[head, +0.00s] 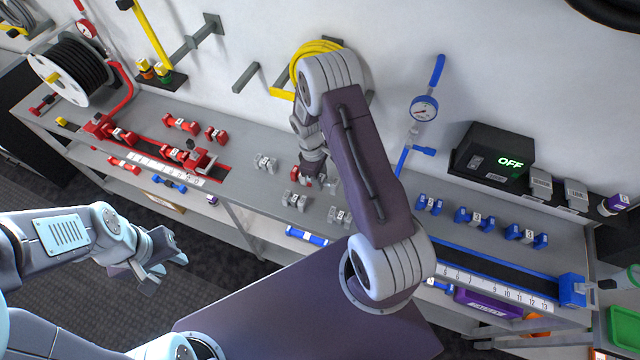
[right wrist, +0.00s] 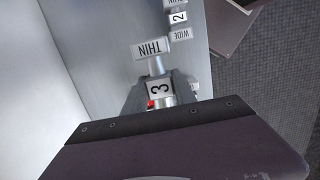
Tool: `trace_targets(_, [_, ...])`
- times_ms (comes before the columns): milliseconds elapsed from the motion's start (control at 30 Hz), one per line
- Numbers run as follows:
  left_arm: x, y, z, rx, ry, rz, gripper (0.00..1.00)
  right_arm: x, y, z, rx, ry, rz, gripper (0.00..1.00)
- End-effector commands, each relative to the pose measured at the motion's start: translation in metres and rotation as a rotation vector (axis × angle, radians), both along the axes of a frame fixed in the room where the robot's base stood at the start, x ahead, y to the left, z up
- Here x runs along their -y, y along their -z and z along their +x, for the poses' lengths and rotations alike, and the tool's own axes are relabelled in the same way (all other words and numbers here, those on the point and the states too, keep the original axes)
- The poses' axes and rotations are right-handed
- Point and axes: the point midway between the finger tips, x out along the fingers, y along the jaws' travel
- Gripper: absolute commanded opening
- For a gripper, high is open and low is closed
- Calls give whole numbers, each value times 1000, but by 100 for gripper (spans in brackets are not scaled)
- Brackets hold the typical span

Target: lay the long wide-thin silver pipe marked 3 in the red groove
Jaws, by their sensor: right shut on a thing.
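The silver pipe marked 3 (right wrist: 160,88) is between my right gripper's fingers in the right wrist view, its end block labelled THIN (right wrist: 152,49) pointing away. Its other end is hidden by the gripper body. In the head view my right gripper (head: 312,180) is low over the grey bench among the silver pipes, shut on this pipe, which is mostly covered there. The red groove (head: 218,176) runs along the left part of the bench, with a white number scale in front and red pieces along it. My left gripper (head: 166,268) is open and empty, in front of the bench.
Other silver pipes (head: 265,162) (head: 294,201) lie close by; one marked 2 (right wrist: 178,17) shows in the right wrist view. Loose red pipes (head: 181,124) lie behind the red groove. Blue pipes (head: 474,217) and a blue groove occupy the right. A yellow hose hangs behind my right arm.

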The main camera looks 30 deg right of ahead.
Motion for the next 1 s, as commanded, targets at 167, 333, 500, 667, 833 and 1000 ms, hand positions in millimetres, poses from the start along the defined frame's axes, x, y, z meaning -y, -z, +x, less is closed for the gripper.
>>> trace_targets(167, [0,0,0,0,0,0,36,0,-1,0,0,0,0,0])
trace_targets(333, [0,4,0,0,0,0,36,-1,4,0,0,-2,0,0])
trace_targets(500, [0,44,0,0,0,0,36,-9,15,25,10,-29,-1,0])
trace_targets(667, [0,87,0,0,0,0,36,-28,9,32,7,18,1,0])
trace_targets(833, [0,123,0,0,0,0,36,-52,-3,5,4,275,2,0])
trace_targets(1000, [0,117,0,0,0,0,36,-65,-18,-32,-1,562,0,0])
